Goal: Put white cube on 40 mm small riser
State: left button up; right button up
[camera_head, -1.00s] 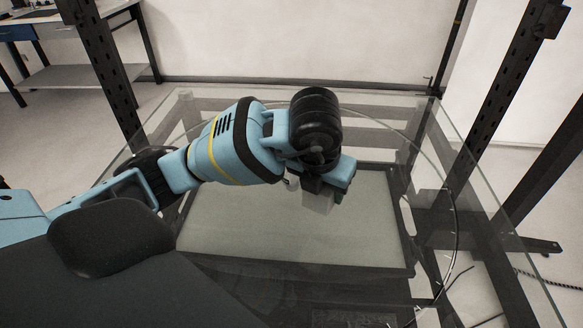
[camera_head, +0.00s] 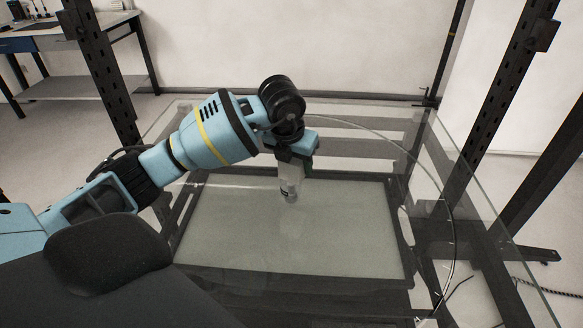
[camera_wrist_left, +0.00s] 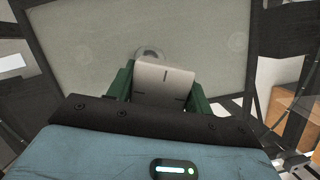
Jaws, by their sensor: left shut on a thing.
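The white cube (camera_head: 290,172) is held by my left gripper (camera_head: 292,157) above the turntable. In the left wrist view the cube (camera_wrist_left: 164,84) sits between the green fingers of my left gripper (camera_wrist_left: 162,92), which is shut on it. A small pale round piece, which looks like the small riser (camera_head: 289,196), stands on the glass just below the cube in the head view. In the left wrist view the riser (camera_wrist_left: 149,52) shows as a rounded edge partly hidden behind the cube. I cannot tell whether cube and riser touch. My right gripper is out of view.
The round glass turntable (camera_head: 425,150) lies over a dark frame with a pale panel (camera_head: 340,235). Dark perforated posts (camera_head: 505,75) stand at left and right. The glass right of the riser is clear. A workbench (camera_head: 70,30) stands far back left.

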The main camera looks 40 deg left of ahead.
aim_at(292, 169)
pick_arm(q)
jog(key=shift+w+a, duration=0.35)
jog(key=shift+a, duration=0.1)
jog(key=shift+w+a, duration=0.2)
jog(key=shift+a, duration=0.15)
jog(key=shift+f, duration=1.8)
jog(key=shift+f, duration=0.2)
jog(key=o, duration=1.1)
jog(key=shift+r, duration=0.15)
jog(key=p+v, duration=0.1)
jog(key=v, duration=1.1)
